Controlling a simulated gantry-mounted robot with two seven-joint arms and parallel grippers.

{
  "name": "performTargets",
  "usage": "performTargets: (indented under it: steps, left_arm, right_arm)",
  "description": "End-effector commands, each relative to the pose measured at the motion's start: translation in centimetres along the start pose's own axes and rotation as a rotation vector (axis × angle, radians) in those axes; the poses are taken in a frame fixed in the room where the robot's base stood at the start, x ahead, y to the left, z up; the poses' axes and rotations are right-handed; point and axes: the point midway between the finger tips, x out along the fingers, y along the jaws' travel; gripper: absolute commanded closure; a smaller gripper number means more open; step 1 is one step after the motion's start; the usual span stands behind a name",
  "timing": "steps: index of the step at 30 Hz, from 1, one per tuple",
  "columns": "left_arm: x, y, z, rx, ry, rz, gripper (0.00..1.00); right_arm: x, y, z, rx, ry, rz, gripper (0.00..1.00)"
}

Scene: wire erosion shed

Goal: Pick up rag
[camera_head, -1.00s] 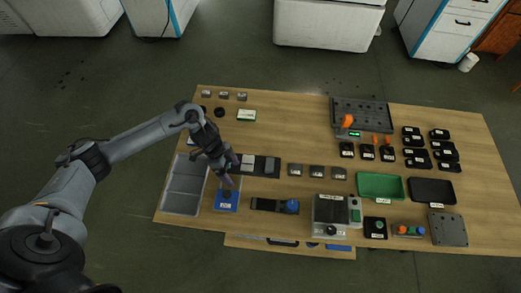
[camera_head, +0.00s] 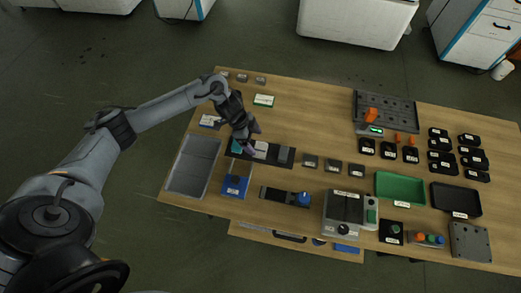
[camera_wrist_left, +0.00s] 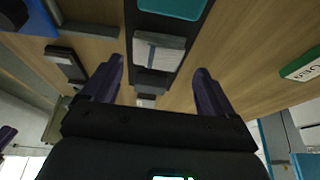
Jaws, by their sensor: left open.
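A dark strip tray (camera_head: 273,153) on the wooden table holds a teal piece (camera_head: 237,146), a pale grey folded-looking piece (camera_head: 261,149) and a darker grey piece. I cannot tell for sure which one is the rag. My left gripper (camera_head: 250,151) is over the tray's left part, between the teal and pale pieces, and partly hides them. In the left wrist view the purple fingers are apart and empty, with the pale grey piece (camera_wrist_left: 159,50) ahead between them and the teal piece (camera_wrist_left: 172,6) at the top edge. My right gripper is not in view.
A blue box (camera_head: 235,186) and a grey bin (camera_head: 192,166) stand in front of and left of the tray. Small grey blocks (camera_head: 333,166) sit to its right. A green-and-white box (camera_head: 263,100) lies behind. Bare tabletop lies behind the tray to the right.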

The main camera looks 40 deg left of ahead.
Motion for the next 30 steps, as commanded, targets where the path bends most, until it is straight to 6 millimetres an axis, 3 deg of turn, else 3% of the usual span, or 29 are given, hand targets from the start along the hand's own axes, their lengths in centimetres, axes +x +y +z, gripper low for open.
performTargets:
  steps: [12, 20, 28, 30]
  left_arm:
    - [4.7, 0.3, -0.3, -0.001, 0.0, 0.001, 0.13]
    - [4.9, 0.3, -0.3, 0.0, 0.0, 0.0, 0.13]
    - [4.9, 0.3, -0.3, 0.0, 0.0, 0.0, 0.51]
    - [4.9, 0.3, -0.3, 0.0, 0.0, 0.0, 0.55]
  right_arm:
    - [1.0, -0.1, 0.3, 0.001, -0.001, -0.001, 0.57]
    - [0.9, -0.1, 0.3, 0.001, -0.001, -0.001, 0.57]
    - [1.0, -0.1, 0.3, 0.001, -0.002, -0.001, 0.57]
    - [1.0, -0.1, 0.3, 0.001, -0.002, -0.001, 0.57]
